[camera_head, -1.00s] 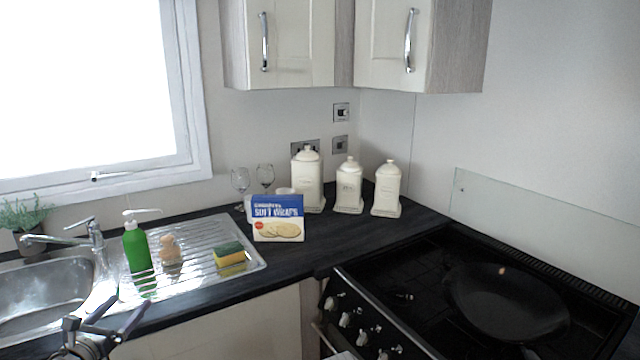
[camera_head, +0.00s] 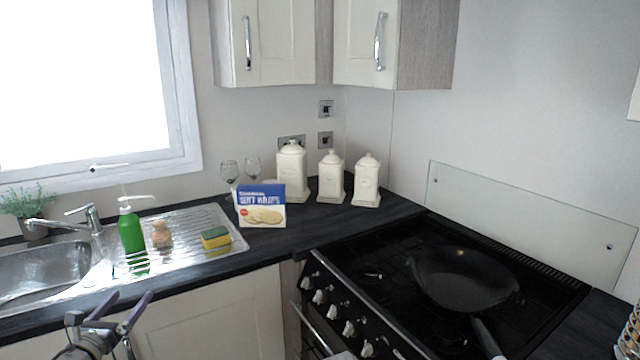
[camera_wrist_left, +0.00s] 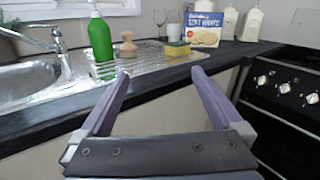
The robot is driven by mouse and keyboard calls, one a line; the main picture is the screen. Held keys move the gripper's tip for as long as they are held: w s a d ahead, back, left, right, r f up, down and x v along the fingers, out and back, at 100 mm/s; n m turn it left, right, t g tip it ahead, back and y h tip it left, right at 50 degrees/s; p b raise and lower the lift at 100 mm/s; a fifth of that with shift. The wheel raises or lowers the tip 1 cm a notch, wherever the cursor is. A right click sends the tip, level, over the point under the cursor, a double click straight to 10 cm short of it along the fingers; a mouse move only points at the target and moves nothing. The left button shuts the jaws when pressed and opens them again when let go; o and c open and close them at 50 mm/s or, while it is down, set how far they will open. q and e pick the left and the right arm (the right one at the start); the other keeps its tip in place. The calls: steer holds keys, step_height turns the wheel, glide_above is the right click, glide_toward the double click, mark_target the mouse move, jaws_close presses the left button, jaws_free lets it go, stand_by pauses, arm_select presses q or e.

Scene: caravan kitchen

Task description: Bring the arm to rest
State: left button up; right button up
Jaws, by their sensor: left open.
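My left gripper (camera_head: 124,306) is open and empty at the lower left of the head view, in front of the counter's front edge. In the left wrist view its two purple-grey fingers (camera_wrist_left: 160,78) stand wide apart with nothing between them. They point toward the draining board, below a yellow and green sponge (camera_wrist_left: 178,48). My right gripper is not in view.
A sink (camera_head: 45,272) and green soap bottle (camera_head: 131,238) are at left. A blue and white wraps box (camera_head: 261,206) and three cream canisters (camera_head: 332,178) stand behind. A black pan (camera_head: 462,277) sits on the stove (camera_head: 375,285) at right. Cupboards hang above.

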arm_select(q)
steer(key=w+d+f+n+g+y, duration=0.1)
steer(key=w+d+n+y, duration=0.25)
steer(key=n, duration=0.55)
steer(key=w+d+f+n+g+y, duration=0.1)
steer(key=w+d+n+g+y, duration=0.1)
steer(key=n+y, duration=0.5)
steer(key=s+d+f+n+g+h, duration=0.2)
steer(key=s+d+f+n+g, duration=0.1)
steer(key=d+f+n, duration=0.3)
steer(key=s+d+f+n+g+h, duration=0.2)
steer(key=s+d+f+n+g, duration=0.15)
steer(key=d+f, duration=0.4)
steer(key=s+d+f+n+g+h, duration=0.2)
steer(key=s+d+f+n+g, duration=0.25)
steer(key=d, duration=0.45)
steer(key=s+d+f+n+g+h, duration=0.2)
steer(key=s+d+g, duration=0.3)
steer(key=s+d, duration=0.65)
step_height(320, 180, up, 13)
steer(key=a+p, duration=0.1)
steer(key=p, duration=1.2)
steer(key=shift+w+f, duration=0.15)
